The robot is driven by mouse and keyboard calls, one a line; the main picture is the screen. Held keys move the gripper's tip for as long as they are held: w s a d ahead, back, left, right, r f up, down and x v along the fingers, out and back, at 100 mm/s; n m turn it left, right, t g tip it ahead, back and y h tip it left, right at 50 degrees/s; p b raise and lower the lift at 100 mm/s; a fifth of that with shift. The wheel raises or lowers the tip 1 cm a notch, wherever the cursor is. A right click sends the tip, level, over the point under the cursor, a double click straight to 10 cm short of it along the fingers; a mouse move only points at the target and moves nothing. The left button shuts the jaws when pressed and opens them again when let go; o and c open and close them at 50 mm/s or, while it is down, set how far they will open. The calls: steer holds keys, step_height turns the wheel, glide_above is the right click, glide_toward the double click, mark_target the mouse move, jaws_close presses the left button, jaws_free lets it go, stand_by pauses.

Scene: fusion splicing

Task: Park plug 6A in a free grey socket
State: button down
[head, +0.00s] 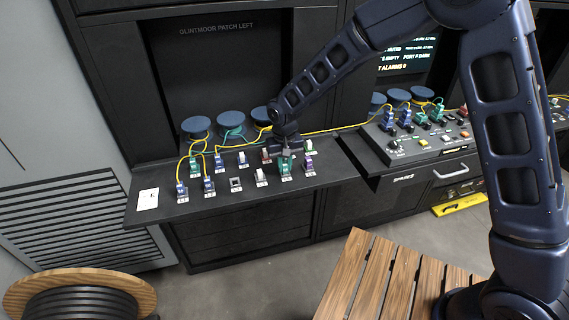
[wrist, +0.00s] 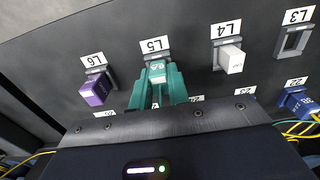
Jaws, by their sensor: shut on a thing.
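The teal plug (wrist: 158,72), whose small marking looks like 6A, is at socket L5 in the front row of the black shelf. It also shows in the head view (head: 286,166), under my gripper. My gripper (head: 286,153) is shut on this plug from above; its body fills the bottom of the wrist view. I cannot tell whether the plug is fully seated. The grey socket L3 (wrist: 293,41) is empty, and it also shows in the head view (head: 236,184). A white block (wrist: 230,59) fills L4, and a purple one (wrist: 96,90) fills L6.
Blue plugs (head: 182,191) with yellow fibres stand at the left of the shelf (head: 150,178). Several round blue spools (head: 231,123) stand behind the rows. A control panel (head: 425,140) with more plugs is at the right. A slatted wooden table (head: 375,285) is in front.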

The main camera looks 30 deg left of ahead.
steer(key=c, duration=1.3)
jaws_free()
steer(key=shift+o, duration=0.2)
step_height(320, 180, up, 11)
steer(key=shift+f, duration=0.1)
